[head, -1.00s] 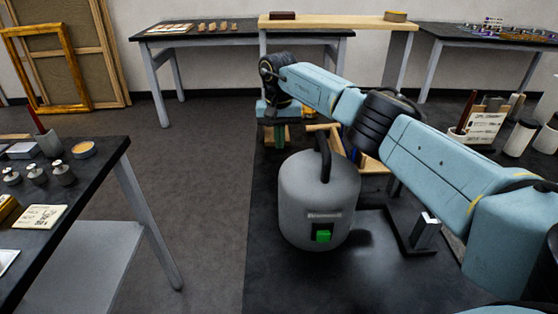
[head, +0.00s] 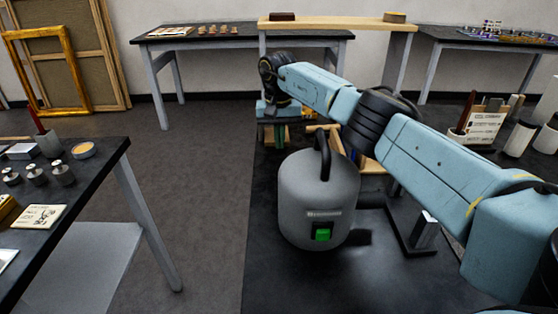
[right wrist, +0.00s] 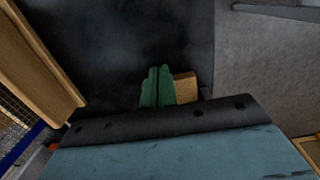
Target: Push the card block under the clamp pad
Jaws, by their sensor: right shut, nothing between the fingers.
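My right gripper (right wrist: 157,88) shows in the right wrist view as two green fingers, shut together with nothing between them. A small tan-brown block (right wrist: 186,88), which looks like the card block, is right beside the fingers on the dark bench top. I cannot tell whether they touch. In the head view the right gripper (head: 273,134) points down at the far part of the bench, and the block cannot be made out clearly. I cannot identify the clamp pad in either view. My left gripper is not in view.
A grey canister (head: 318,200) with a black handle and green button stands on the near bench. Wooden pieces (head: 326,130) lie behind it, partly hidden. A wooden bar (right wrist: 45,62) runs along the left of the wrist view. A side table (head: 60,250) holds metal weights.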

